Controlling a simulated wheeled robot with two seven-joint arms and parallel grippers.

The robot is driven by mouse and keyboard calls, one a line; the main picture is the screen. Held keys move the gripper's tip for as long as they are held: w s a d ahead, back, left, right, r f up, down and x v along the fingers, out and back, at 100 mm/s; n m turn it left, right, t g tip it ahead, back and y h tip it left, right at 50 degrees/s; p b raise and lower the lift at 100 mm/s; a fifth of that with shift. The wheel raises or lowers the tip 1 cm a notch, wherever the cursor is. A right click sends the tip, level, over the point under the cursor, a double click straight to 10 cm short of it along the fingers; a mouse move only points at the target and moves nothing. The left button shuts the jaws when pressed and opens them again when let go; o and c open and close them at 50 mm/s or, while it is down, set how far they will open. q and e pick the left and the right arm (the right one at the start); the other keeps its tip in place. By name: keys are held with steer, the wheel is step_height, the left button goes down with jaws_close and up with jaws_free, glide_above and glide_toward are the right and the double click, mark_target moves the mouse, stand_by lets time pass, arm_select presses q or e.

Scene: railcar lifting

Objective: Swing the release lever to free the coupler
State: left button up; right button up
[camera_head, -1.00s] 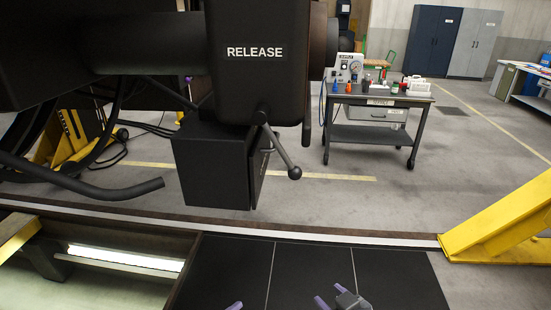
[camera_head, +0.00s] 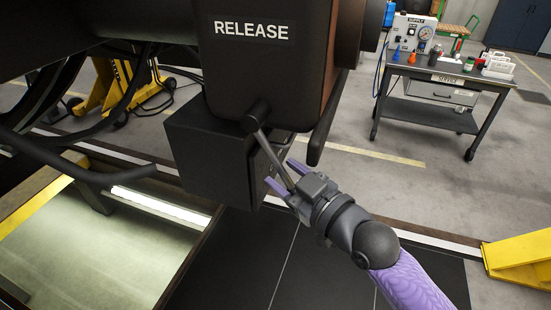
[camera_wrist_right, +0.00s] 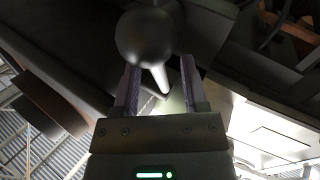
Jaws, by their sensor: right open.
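The release lever (camera_head: 272,156) is a thin grey rod hanging from a pivot (camera_head: 256,112) under the RELEASE label (camera_head: 252,30) on the dark coupler housing (camera_head: 265,75). It slants down to the right. My right gripper (camera_head: 280,174) is open, with its purple fingers on either side of the lever's lower part. In the right wrist view, the lever's ball end (camera_wrist_right: 148,36) and rod (camera_wrist_right: 160,76) show between the open fingers (camera_wrist_right: 160,64). Whether a finger touches the lever cannot be told. In the head view the ball is hidden by the gripper. My left gripper is out of view.
A black box (camera_head: 210,160) hangs just left of the lever, close to the gripper. A lit pit (camera_head: 90,245) lies at lower left. A yellow stand (camera_head: 520,258) is at right. A cart (camera_head: 430,112) with supplies stands behind, with clear floor before it.

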mark_target(286, 175)
steer(key=shift+x, duration=1.25)
steer(key=shift+w+a, duration=0.15)
steer(key=shift+w, duration=0.15)
jaws_close()
